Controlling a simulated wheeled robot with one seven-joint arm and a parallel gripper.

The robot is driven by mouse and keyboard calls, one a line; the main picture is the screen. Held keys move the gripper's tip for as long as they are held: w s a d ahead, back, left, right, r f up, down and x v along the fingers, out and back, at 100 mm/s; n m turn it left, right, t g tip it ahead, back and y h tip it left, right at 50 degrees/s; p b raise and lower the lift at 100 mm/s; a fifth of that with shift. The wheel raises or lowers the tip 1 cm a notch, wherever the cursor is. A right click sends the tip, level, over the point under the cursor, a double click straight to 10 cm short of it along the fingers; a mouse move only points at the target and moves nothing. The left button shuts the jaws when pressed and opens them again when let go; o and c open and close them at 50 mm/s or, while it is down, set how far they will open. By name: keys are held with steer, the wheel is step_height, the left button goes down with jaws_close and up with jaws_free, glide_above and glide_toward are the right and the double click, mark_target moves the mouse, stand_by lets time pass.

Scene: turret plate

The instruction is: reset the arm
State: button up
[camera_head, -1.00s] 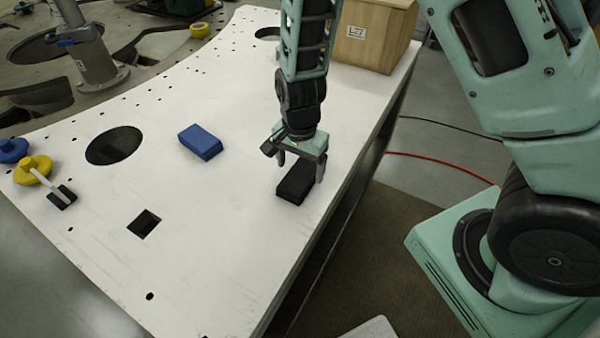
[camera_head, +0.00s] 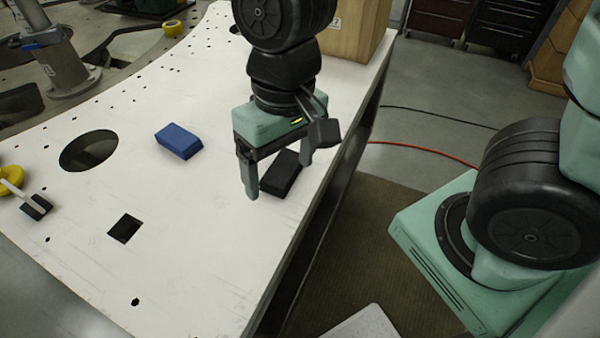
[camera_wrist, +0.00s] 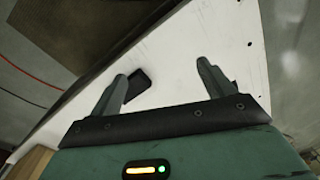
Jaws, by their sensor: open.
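My gripper (camera_head: 277,182) is open and empty, with its fingers apart and pointing down over the white plate (camera_head: 200,210). In the head view a black block (camera_head: 281,172) lies on the plate behind the fingers, seen between them. In the wrist view my gripper (camera_wrist: 163,88) shows both fingers apart, and the black block (camera_wrist: 138,84) lies beyond, beside the left finger, partly hidden by it. A blue block (camera_head: 179,141) lies on the plate to the left of the gripper.
A wooden box (camera_head: 352,30) stands at the plate's far right end. A yellow knob (camera_head: 10,180) and a small black-ended tool (camera_head: 36,207) are at the left edge. The plate has a round hole and a square hole. A red cable lies on the floor at right.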

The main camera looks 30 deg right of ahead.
steer(key=s+n, duration=0.3)
steer(key=s+r+n, duration=0.1)
steer(key=s+n, duration=0.1)
steer(key=shift+d+r+h, duration=0.1)
steer(key=shift+d+h, duration=0.15)
steer(key=shift+h, duration=0.05)
